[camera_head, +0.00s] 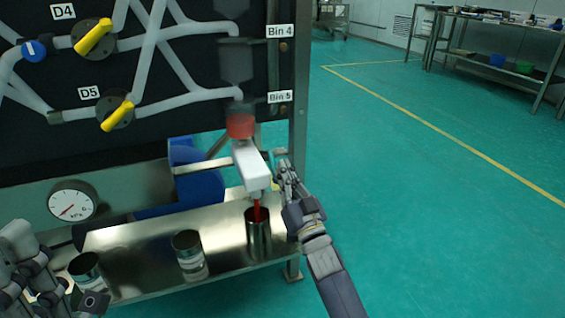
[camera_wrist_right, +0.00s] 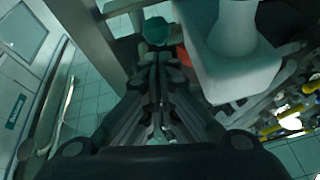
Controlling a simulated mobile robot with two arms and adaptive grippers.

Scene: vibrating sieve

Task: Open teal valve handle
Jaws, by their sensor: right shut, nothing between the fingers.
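A teal round-ended part (camera_wrist_right: 156,30), which looks like the valve handle, shows in the right wrist view just beyond my right fingertips. In the head view I cannot clearly make out its colour; a small grey-green piece (camera_head: 279,151) is at my fingertips there. My right gripper (camera_head: 284,168) is shut and empty beside the white spout (camera_head: 251,165). Its closed fingers (camera_wrist_right: 158,62) also show in the wrist view; I cannot tell whether they touch the teal part. Red material runs from the spout into a metal cup (camera_head: 258,240). My left gripper (camera_head: 45,285) is at lower left, its jaws unclear.
Two more metal cups (camera_head: 189,256) (camera_head: 87,273) stand on the steel shelf (camera_head: 140,240). Yellow valve handles (camera_head: 94,37) (camera_head: 116,116) and a pressure gauge (camera_head: 72,204) are at left. A steel post (camera_head: 298,90) stands behind my right gripper. The floor (camera_head: 420,220) at right is clear.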

